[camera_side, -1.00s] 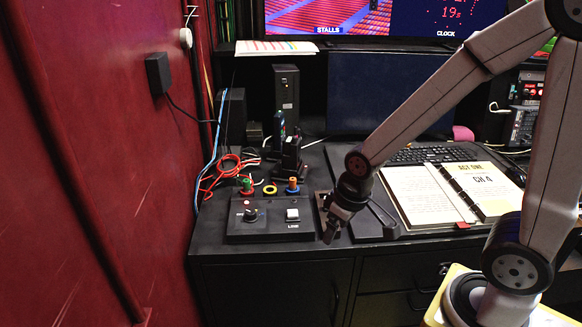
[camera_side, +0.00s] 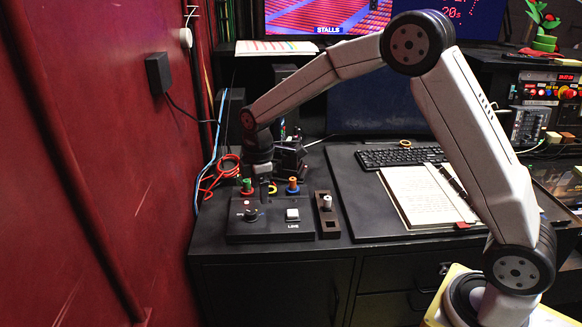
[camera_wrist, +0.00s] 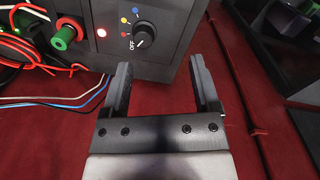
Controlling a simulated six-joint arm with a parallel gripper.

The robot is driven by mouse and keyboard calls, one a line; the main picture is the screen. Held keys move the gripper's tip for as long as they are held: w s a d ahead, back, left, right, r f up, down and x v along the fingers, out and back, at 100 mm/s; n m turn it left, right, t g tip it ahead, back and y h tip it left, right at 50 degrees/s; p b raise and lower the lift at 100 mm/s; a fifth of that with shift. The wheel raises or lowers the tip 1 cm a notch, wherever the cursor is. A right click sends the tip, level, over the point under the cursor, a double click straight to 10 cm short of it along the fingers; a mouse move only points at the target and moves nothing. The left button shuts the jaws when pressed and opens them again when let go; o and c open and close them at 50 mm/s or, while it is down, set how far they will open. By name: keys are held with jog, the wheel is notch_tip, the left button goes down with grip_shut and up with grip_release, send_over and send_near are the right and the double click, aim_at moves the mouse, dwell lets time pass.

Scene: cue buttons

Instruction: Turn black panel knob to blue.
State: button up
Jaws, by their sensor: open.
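The black panel (camera_side: 270,231) lies on the desk at the left, with a knob (camera_side: 251,215) on its left part and a white switch on its right. In the wrist view the knob (camera_wrist: 145,33) is dark with a white mark that appears to point at OFF. Red, yellow and blue dots (camera_wrist: 136,10) lie around it, with blue at the top. A red light (camera_wrist: 101,32) glows beside the dots. My gripper (camera_side: 264,192) is above the panel, close to the knob. In the wrist view my gripper (camera_wrist: 161,66) is open, its fingers empty and apart from the knob.
Green and orange terminals (camera_side: 293,186) stand at the panel's back edge, with red cables (camera_side: 225,170) behind. A dark holder with a white-topped piece (camera_side: 327,203) is right of the panel. A red wall (camera_side: 100,180) rises at the left. An open binder (camera_side: 420,195) lies right.

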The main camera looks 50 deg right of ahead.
aim_at(250, 212)
jog(key=shift+w+a+f+n, duration=0.15)
jog(key=shift+w+n, duration=0.6)
jog(key=shift+w, duration=0.15)
jog(key=shift+w+a+f+n, duration=0.1)
jog(key=shift+w+a+n, duration=0.05)
jog(key=shift+w+n, duration=0.7)
jog(key=shift+f, duration=0.1)
jog(key=shift+f, duration=3.8)
grip_shut()
